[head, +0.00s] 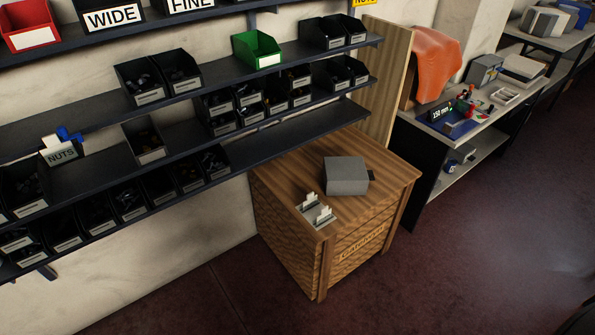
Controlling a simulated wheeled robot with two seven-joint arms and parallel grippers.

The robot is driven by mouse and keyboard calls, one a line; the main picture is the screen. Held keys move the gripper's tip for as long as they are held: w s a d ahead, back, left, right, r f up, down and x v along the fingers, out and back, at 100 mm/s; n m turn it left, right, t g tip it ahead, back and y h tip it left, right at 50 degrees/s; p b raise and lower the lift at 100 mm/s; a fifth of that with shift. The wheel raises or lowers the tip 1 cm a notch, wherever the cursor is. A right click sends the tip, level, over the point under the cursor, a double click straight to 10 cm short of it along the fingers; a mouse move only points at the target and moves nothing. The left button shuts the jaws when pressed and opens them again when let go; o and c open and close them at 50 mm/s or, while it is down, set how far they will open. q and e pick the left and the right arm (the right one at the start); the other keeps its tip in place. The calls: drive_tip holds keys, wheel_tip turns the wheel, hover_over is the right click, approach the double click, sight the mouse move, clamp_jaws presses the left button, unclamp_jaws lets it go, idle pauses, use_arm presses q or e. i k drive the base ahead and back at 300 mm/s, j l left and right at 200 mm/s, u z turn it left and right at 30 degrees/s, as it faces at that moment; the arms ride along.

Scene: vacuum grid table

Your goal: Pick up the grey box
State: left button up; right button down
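The grey box (346,176) sits on top of a wooden crate (390,176) in the middle of the head view. It is a plain, flat-sided block, with a small darker piece showing at its right side. Neither of my grippers shows in this view, and nothing is seen touching the box.
Small white cards in a grey holder (316,211) stand at the crate's front left corner. Dark shelves with several bins (144,80) run along the wall at left. A workbench (490,110) with an orange cloth (436,62) stands behind right. The floor (470,265) at right is clear.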

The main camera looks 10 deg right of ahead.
sight(342, 176)
drive_tip(key=i+l+u, duration=0.1)
drive_tip(key=l+u, duration=0.3)
drive_tip(key=l, duration=0.3)
drive_tip(key=l+u, duration=0.4)
drive_tip(key=l, duration=0.3)
drive_tip(key=k+l+u, duration=0.1)
drive_tip(key=l+u, duration=0.25)
drive_tip(key=l, duration=0.35)
